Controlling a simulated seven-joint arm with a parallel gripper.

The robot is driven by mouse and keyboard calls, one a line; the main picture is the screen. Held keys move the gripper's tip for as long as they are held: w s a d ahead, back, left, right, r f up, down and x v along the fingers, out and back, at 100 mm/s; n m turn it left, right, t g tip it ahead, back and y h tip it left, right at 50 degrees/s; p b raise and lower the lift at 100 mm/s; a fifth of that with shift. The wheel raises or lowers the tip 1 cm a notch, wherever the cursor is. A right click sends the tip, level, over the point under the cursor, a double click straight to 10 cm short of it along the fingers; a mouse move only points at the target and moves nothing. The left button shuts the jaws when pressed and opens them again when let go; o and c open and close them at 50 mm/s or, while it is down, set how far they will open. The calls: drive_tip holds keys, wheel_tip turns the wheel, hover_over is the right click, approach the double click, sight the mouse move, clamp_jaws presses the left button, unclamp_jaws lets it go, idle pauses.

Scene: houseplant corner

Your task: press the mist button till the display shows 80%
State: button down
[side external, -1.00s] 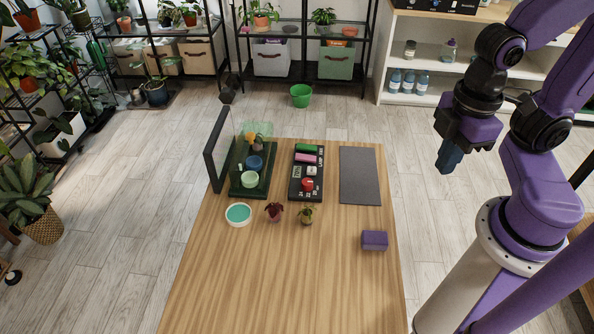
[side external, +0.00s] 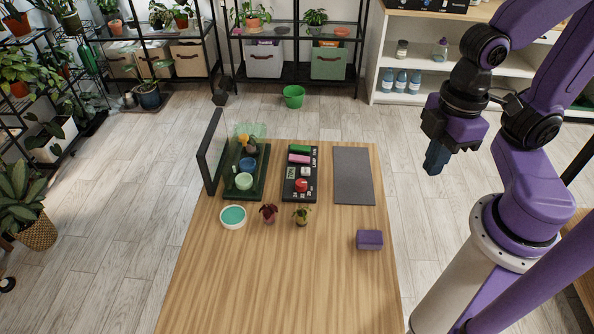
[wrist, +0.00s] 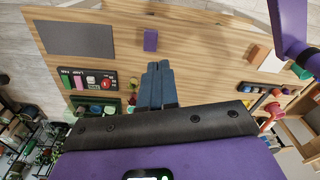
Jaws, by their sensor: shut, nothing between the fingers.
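The black control panel (side external: 289,196) lies on the wooden table. It carries a green part (side external: 300,149), a pink part (side external: 299,159), a white button (side external: 306,171), a red knob (side external: 301,185) and a small display (side external: 291,173). The display's digits are too small to read surely, and I cannot tell which part is the mist button. The panel (wrist: 97,73) also shows in the wrist view, left of my fingers. My gripper (side external: 432,172) is shut and empty, raised in the air right of the table, well apart from the panel. Its blue fingertips (wrist: 159,66) are together in the wrist view.
A green tray (side external: 259,190) with cups and a dark upright screen (side external: 211,150) stand left of the panel. A grey mat (side external: 353,175) lies right of it. Two small plants, a teal-topped dish (side external: 233,217) and a purple block (side external: 369,239) sit nearer.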

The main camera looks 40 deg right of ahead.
drive_tip(key=w+a+f+y, duration=0.3)
drive_tip(key=w+a, duration=0.3)
drive_tip(key=a, duration=0.2)
drive_tip(key=m+t+h, duration=0.4)
drive_tip(key=t, duration=0.5)
hover_over(307, 172)
wheel_tip(307, 172, down, 9)
drive_tip(key=shift+f, duration=0.15)
drive_tip(key=shift+f, duration=0.1)
drive_tip(key=shift+f, duration=4.35)
drive_tip(key=shift+f, duration=0.1)
drive_tip(key=shift+f, duration=0.3)
